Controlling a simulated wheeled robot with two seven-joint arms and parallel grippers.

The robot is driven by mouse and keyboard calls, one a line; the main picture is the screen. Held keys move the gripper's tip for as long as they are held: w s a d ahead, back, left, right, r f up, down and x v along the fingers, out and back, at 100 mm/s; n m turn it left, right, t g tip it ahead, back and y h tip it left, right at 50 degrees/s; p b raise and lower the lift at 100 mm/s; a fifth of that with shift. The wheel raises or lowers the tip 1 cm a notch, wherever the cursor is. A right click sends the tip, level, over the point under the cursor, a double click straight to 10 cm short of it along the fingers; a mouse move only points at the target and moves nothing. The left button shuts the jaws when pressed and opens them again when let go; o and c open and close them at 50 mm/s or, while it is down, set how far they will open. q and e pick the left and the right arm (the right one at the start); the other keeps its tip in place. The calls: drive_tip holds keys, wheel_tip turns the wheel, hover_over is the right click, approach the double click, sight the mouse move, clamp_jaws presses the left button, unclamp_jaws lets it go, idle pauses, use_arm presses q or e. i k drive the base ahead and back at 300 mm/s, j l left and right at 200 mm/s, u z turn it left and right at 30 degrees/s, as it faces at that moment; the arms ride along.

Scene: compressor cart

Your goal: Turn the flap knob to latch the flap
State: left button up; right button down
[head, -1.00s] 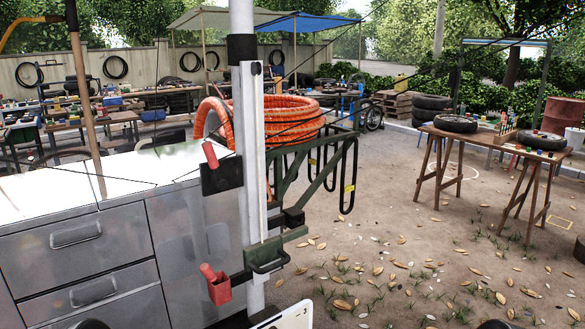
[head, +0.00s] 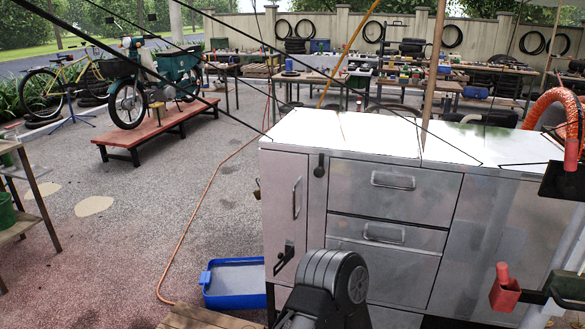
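A grey metal cabinet (head: 392,258) with a pale top stands at centre right. At its left end is a narrow panel (head: 283,190) that looks like the flap, with an upright handle. A dark knob or lever (head: 284,257) sits low on this panel. Another dark knob with a short stem (head: 319,165) is on the strip just right of it. I cannot tell from here which one is the flap knob, or whether the flap is latched. A dark arm link of mine rises at the bottom centre, in front of the cabinet. Neither gripper is in view.
Drawers with handles (head: 385,234) fill the cabinet's middle. A red holder (head: 504,290) and orange hose (head: 560,110) are at the right. A blue tub (head: 235,283) and wooden pallet (head: 205,317) lie left of the cabinet. An orange cable crosses the otherwise open ground there.

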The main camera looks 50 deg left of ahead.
sight(319, 172)
drive_tip(key=u, duration=1.45)
